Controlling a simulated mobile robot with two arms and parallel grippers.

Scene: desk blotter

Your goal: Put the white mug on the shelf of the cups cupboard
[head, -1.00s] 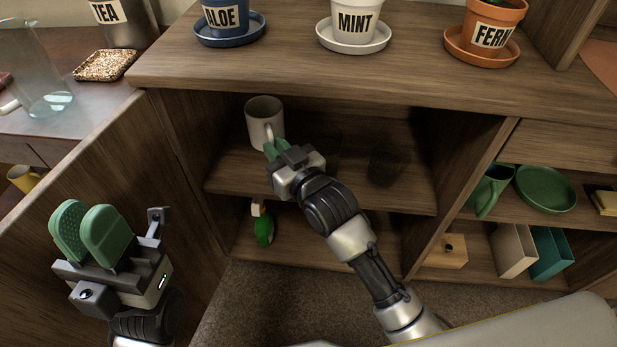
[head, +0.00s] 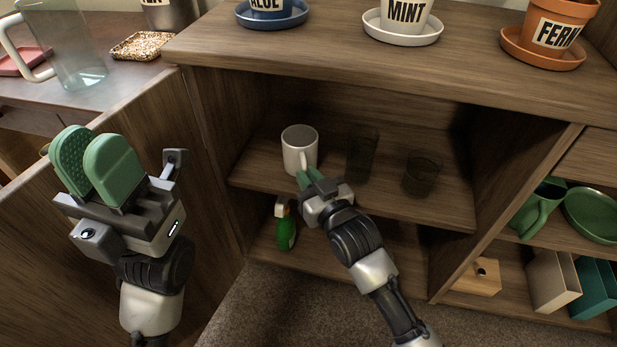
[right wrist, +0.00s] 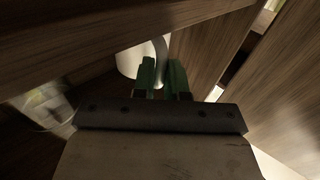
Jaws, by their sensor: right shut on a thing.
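The white mug (head: 298,146) is upright inside the open cupboard, at the left part of its upper shelf (head: 262,172). My right gripper (head: 308,178) reaches in from the front and is shut on the mug's handle side. In the right wrist view, the mug (right wrist: 130,62) is partly hidden behind the green fingers of the right gripper (right wrist: 162,78). Whether the mug's base touches the shelf is hard to tell. My left gripper (head: 98,165) is empty, outside the cupboard at the left; its two green finger pads stand apart.
Two dark glasses (head: 362,152) (head: 422,174) stand right of the mug on the same shelf. A green spray bottle (head: 286,230) is below. The open door (head: 90,240) is at the left. Potted plants stand on the top, including the mint pot (head: 404,14).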

